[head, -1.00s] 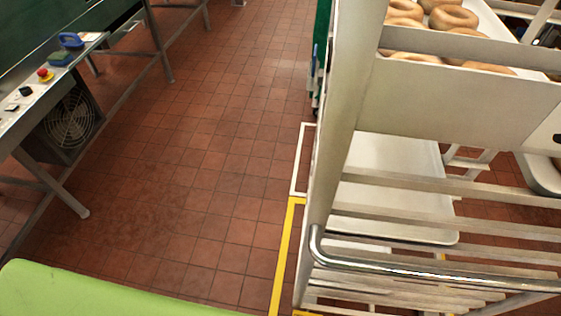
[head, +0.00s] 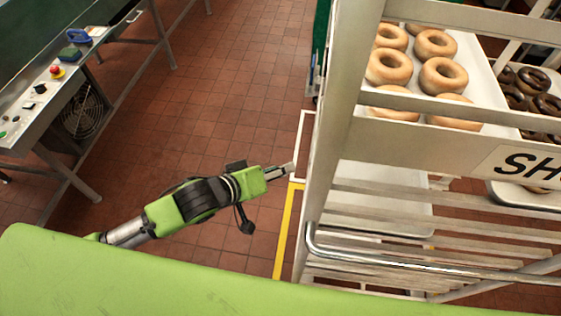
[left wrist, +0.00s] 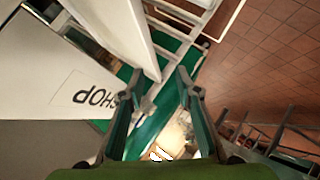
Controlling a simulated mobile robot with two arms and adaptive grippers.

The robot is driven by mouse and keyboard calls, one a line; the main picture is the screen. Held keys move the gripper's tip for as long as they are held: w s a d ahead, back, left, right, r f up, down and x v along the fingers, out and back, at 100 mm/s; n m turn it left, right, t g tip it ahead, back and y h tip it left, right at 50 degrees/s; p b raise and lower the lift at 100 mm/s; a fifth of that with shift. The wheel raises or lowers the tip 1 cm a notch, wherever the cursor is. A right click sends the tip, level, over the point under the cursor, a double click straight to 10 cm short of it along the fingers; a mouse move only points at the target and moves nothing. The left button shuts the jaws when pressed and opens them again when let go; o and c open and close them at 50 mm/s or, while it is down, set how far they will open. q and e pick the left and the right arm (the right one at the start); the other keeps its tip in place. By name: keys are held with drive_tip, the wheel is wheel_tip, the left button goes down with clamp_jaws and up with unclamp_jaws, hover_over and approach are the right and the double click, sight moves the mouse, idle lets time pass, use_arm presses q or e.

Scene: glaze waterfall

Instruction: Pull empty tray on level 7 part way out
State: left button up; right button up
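An empty white tray (head: 380,212) lies inside the white rack (head: 345,110), below the bagel tray, seen partly through the side rails. I cannot read its level number. My left gripper (head: 292,168) is just left of the rack's near upright, apart from it in the head view. In the left wrist view its two fingers (left wrist: 160,74) are spread with nothing between them. A pale flat piece (left wrist: 115,30) lies beyond the left finger; I cannot tell whether it is a tray. My right gripper is not in view.
A tray of pale bagels (head: 480,75) sits high in the rack, with dark doughnuts (head: 535,90) on the right. A chrome handle (head: 430,257) runs along the rack's side. A conveyor (head: 40,95) stands on the left. The tiled floor between is clear.

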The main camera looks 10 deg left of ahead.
use_arm(q)
drive_tip(key=shift+s+d+r+h, duration=0.15)
drive_tip(key=shift+s+d+r, duration=0.05)
drive_tip(key=shift+r, duration=0.25)
drive_tip(key=shift+s+d+r+h, duration=0.15)
drive_tip(key=shift+d+r, duration=0.05)
drive_tip(key=shift+r, duration=0.2)
drive_tip(key=p+x, duration=0.1)
drive_tip(key=x, duration=1.2)
drive_tip(key=shift+w+f+p, duration=0.3)
drive_tip(key=shift+p, duration=0.05)
drive_tip(key=shift+d, duration=0.1)
clamp_jaws()
